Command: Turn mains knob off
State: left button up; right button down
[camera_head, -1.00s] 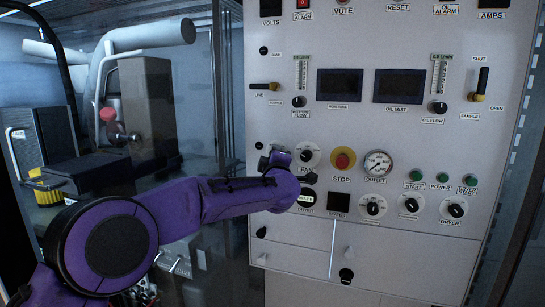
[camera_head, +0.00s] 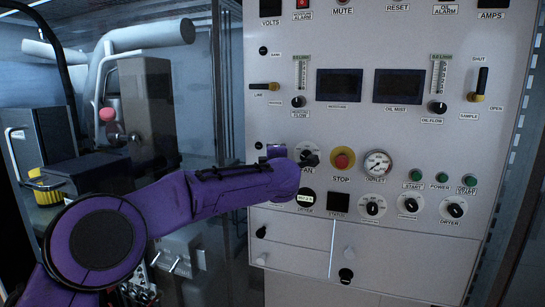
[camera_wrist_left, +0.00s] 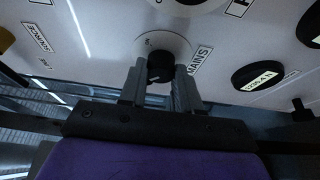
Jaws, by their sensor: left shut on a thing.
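The mains knob (camera_wrist_left: 160,67) is a black knob on a round white dial, with the label MAINS beside it in the left wrist view. My left gripper (camera_wrist_left: 160,88) has one finger on each side of this knob and is shut on it. In the head view my purple left arm reaches to the panel and hides the mains knob and most of the gripper. I cannot read the knob's pointer setting. My right gripper is in neither view.
The white control panel (camera_head: 400,135) carries the fan knob (camera_head: 308,158) close by, the red stop button (camera_head: 342,159), the outlet gauge (camera_head: 377,163) and the dryer knob (camera_head: 456,211). Dark machinery with pipes (camera_head: 145,100) stands at the left.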

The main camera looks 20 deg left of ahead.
pick_arm(q)
jog(key=o, duration=1)
jog(key=shift+o, duration=0.2)
jog(key=shift+s+a, duration=0.1)
jog(key=shift+a, duration=0.05)
jog(key=b+v, duration=0.6)
jog(key=v, duration=0.4)
jog(key=shift+s, duration=0.25)
jog(key=shift+a, duration=0.1)
